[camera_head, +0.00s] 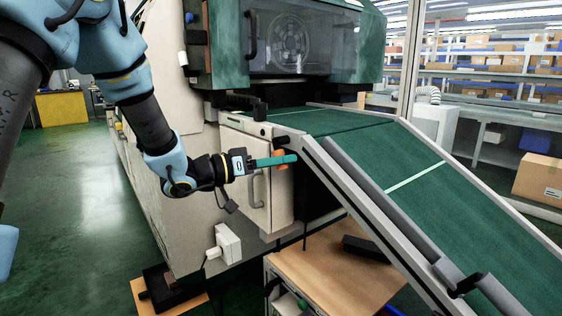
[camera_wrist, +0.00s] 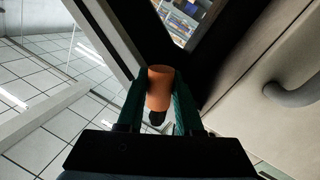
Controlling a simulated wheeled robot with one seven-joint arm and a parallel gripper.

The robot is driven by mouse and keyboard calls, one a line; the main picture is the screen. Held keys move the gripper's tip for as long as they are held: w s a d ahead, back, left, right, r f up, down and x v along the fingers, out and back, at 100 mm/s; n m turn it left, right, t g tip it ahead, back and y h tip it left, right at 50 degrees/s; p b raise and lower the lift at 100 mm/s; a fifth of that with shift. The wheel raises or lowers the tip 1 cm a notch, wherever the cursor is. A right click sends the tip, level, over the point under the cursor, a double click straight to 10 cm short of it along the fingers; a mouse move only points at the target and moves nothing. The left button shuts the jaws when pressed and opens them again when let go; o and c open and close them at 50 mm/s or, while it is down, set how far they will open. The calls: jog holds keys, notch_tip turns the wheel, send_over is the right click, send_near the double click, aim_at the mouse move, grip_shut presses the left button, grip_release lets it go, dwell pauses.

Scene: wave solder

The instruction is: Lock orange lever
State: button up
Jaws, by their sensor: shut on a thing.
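The orange lever (camera_head: 281,158) sits beside the side rail of the sloped green conveyor, near the machine's cabinet corner. My gripper (camera_head: 284,160) reaches it from the left, with its green fingers extended to the lever. In the wrist view, the orange lever (camera_wrist: 159,88) is a short cylinder with a dark lower end. It lies between the two green fingers of my gripper (camera_wrist: 160,98), which are shut on it from both sides. The lever's mount is hidden behind it in the wrist view.
The sloped green conveyor (camera_head: 400,170) with its grey side rail runs down to the right. A cabinet door with a grey handle (camera_head: 256,188) stands just below my gripper. A wooden-topped table (camera_head: 330,285) is underneath. Open green floor (camera_head: 75,200) lies to the left.

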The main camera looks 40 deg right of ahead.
grip_shut()
jog(key=shift+w, duration=0.1)
jog(key=shift+w+d+f+m+t+y+b, duration=0.1)
jog(key=shift+w+m+t+y+b, duration=0.3)
jog(key=shift+m, duration=1.05)
jog(key=shift+w+a+r+m+t+y+b, duration=0.15)
jog(key=shift+w+m+b, duration=0.2)
jog(key=shift+w+m, duration=0.75)
jog(key=shift+w+d+f+m+t+y+b, duration=0.15)
jog(key=shift+w+m+t+y+b, duration=0.2)
jog(key=shift+m, duration=1.4)
jog(key=shift+s, duration=0.1)
jog(key=o, duration=0.7)
grip_release()
